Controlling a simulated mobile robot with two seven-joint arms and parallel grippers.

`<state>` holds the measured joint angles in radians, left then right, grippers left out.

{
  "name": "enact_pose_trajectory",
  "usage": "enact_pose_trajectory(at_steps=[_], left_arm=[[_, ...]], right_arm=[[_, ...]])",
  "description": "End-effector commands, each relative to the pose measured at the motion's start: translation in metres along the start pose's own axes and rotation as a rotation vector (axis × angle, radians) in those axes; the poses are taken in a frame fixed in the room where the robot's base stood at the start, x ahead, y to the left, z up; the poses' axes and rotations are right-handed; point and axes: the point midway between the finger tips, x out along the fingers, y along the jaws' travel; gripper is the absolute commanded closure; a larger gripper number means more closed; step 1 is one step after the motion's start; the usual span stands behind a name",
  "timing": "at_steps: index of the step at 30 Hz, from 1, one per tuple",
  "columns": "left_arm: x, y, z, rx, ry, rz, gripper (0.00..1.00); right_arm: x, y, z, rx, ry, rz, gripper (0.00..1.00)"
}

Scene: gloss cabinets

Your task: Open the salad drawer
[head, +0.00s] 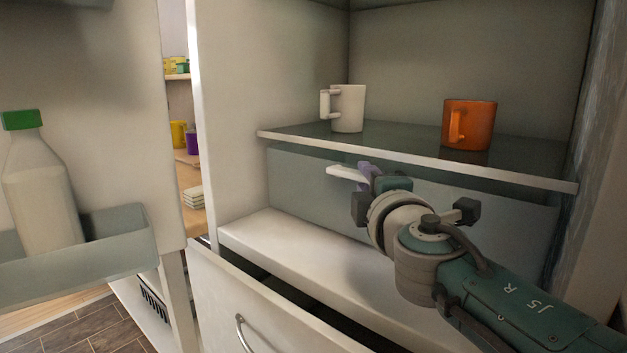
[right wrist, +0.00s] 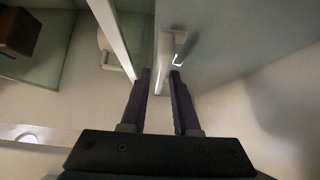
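The salad drawer (head: 420,203) is a pale, translucent bin under the glass shelf in the open fridge. It looks shut. Its white handle (head: 346,174) sticks out at the front and also shows in the right wrist view (right wrist: 168,48). My right gripper (head: 366,176) is at the handle's right end in the head view. My left gripper is out of view.
A white mug (head: 348,108) and an orange mug (head: 469,124) stand on the glass shelf (head: 400,155) above. The open fridge door at left carries a bottle (head: 40,195) in its bin (head: 110,250). Below, a front panel with a curved handle (head: 240,333) stands ajar.

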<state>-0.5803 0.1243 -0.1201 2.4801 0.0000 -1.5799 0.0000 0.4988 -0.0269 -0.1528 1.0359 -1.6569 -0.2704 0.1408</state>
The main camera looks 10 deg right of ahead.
Motion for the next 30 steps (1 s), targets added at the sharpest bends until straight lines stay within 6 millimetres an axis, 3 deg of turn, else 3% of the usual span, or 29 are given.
enact_pose_trajectory(at_steps=[1,7,30], left_arm=[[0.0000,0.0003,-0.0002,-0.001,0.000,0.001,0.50],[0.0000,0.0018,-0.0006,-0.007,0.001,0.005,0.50],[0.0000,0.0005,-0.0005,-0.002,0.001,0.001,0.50]], right_arm=[[-0.0001,-0.0001,0.0000,0.000,0.000,0.000,0.78],[-0.0002,-0.0002,0.0001,0.000,0.000,0.000,1.00],[-0.0002,-0.0001,0.0002,0.000,-0.001,0.000,1.00]])
